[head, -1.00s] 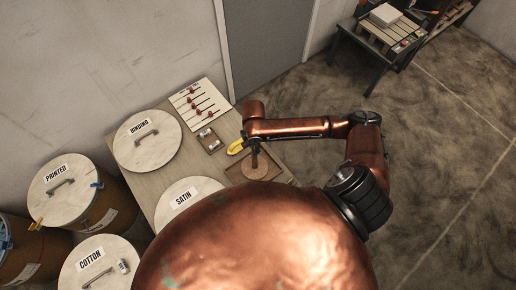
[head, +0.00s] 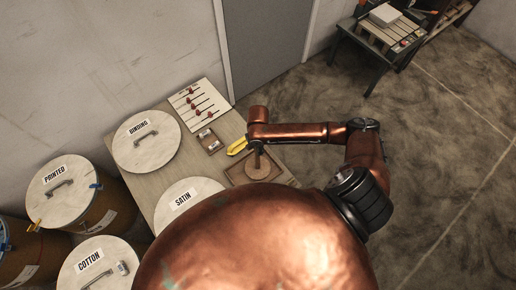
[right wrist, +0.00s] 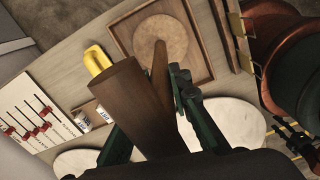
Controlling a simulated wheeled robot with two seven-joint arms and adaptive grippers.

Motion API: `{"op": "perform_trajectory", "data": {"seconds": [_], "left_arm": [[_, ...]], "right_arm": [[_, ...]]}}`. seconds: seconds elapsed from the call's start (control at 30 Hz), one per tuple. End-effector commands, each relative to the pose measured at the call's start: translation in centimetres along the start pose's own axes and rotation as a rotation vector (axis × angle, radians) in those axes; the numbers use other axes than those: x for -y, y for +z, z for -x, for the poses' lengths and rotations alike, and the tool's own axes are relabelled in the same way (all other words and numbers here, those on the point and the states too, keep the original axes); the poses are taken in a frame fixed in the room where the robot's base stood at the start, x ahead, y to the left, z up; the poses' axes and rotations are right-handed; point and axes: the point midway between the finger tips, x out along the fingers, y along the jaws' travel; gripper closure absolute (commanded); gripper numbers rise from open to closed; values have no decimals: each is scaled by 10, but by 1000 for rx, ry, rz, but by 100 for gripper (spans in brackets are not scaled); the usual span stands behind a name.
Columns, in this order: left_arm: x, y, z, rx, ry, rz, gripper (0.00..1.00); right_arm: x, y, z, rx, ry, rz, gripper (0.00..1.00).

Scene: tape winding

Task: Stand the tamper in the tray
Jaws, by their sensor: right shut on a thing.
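The shallow square wooden tray (head: 236,173) lies on the table beneath and beside the gripper (head: 254,147), and also shows in the right wrist view (right wrist: 203,62). A round light-wood disc (right wrist: 162,28) lies in the tray, with a slim tapered wooden peg (right wrist: 159,72) rising from it, close beside the held piece. The held piece is hard to make out in the head view.
A yellow curved object (head: 237,146) lies beside the tray. A small holder (head: 209,140) and a white board with red sliders (head: 200,105) stand further left. Round lids marked BINDING (head: 147,150) and SATIN (head: 182,208) take up the table's left part.

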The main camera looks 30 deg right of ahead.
Motion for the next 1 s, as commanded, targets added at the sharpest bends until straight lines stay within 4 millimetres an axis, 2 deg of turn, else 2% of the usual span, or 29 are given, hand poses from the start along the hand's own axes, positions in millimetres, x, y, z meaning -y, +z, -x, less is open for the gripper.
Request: {"op": "perform_trajectory", "data": {"seconds": [0.03,0.07,0.3,0.67,0.77,1.0], "left_arm": [[0,0,0,0,0,0,60],[0,0,0,0,0,0,60],[0,0,0,-1,0,0,60],[0,0,0,-1,0,0,60],[0,-1,3,-1,0,0,60],[0,-3,9,-3,0,0,60]], "right_arm": [[-1,0,0,-1,2,0,100],[0,0,-2,0,0,0,81],[0,0,-1,0,-1,0,64],[0,0,5,1,1,0,64],[-1,0,18,0,2,0,64],[-1,0,69,0,3,1,64]]}}
